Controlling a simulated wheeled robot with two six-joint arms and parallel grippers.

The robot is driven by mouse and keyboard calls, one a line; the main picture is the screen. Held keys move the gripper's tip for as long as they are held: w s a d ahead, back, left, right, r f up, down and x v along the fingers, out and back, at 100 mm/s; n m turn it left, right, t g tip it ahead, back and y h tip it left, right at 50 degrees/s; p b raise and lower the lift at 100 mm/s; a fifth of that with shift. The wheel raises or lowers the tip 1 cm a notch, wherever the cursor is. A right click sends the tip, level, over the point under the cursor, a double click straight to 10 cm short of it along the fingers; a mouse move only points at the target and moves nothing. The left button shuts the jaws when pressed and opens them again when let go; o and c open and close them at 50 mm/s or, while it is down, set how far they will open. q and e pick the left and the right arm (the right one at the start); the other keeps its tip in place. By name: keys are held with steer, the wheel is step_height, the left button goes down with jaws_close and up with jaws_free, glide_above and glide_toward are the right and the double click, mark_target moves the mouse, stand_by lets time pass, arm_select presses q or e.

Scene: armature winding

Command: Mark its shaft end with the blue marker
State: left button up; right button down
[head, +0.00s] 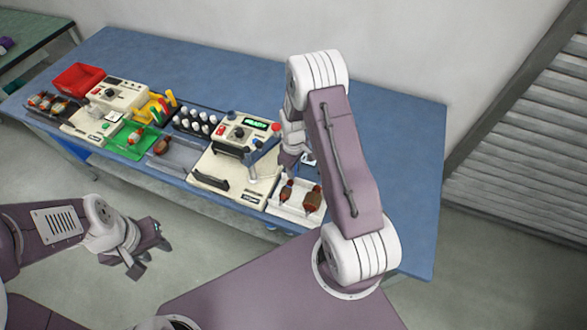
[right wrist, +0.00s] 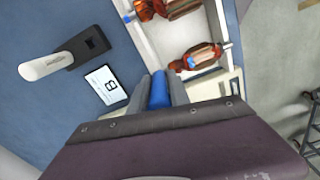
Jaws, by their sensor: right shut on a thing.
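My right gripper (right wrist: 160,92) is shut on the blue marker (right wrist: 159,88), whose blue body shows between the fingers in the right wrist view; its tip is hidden. In the head view the right gripper (head: 289,160) is over the near right part of the bench, partly hidden by my arm. Two copper-wound armatures lie in a white tray (head: 280,209): one (head: 286,191) on the left and one (head: 312,199) on the right. In the right wrist view, the nearer armature (right wrist: 204,55) has a small blue spot near its left end. My left gripper (head: 149,249) is open and empty, off the bench.
A winding machine (head: 225,172) with a lit green display stands left of the tray. A card marked 8 (right wrist: 107,84) lies beside the tray. The bench's right end is clear.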

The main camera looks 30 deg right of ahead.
steer(key=shift+r+p, duration=2.4)
steer(key=shift+r, duration=0.65)
steer(key=shift+f, duration=0.1)
steer(key=shift+w, duration=0.1)
